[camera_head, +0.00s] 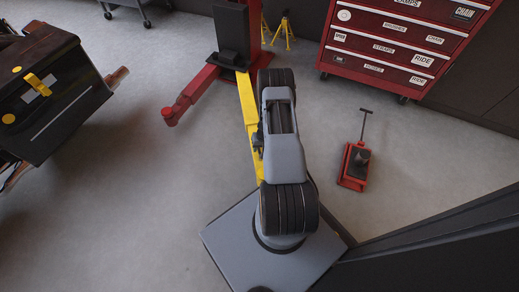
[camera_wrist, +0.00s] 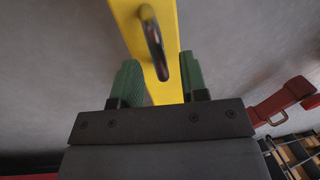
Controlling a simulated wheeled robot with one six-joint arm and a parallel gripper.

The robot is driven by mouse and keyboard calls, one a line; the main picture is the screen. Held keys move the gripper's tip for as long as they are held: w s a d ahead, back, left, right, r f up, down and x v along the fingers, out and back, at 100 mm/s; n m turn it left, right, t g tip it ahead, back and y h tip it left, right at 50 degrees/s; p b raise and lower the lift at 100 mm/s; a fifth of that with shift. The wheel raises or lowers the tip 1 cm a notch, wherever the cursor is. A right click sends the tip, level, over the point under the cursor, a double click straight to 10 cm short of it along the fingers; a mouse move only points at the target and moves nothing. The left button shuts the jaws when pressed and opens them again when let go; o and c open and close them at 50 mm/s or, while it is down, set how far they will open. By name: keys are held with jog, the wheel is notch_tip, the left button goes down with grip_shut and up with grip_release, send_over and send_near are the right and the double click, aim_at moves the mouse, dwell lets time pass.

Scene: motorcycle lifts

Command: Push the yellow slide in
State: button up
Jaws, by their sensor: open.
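The yellow slide (camera_head: 248,108) is a long flat bar that runs out from the red lift (camera_head: 231,40) toward my base in the head view. Its near part is hidden behind my arm. In the wrist view the yellow slide (camera_wrist: 167,82) runs up the middle, with a dark curved handle (camera_wrist: 153,42) on it. My gripper (camera_wrist: 160,84) is open, its two green fingers apart on either side of the bar. The handle is ahead of the fingertips. I cannot tell whether the fingers touch the bar.
A red lift arm (camera_head: 190,92) reaches left over the floor. A red floor jack (camera_head: 355,166) stands at the right. A red tool cabinet (camera_head: 392,45) and yellow stands (camera_head: 284,32) are at the back. A black case (camera_head: 45,95) is at the left.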

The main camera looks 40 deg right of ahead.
jog(key=shift+f, duration=0.1)
grip_shut()
dwell(0.4)
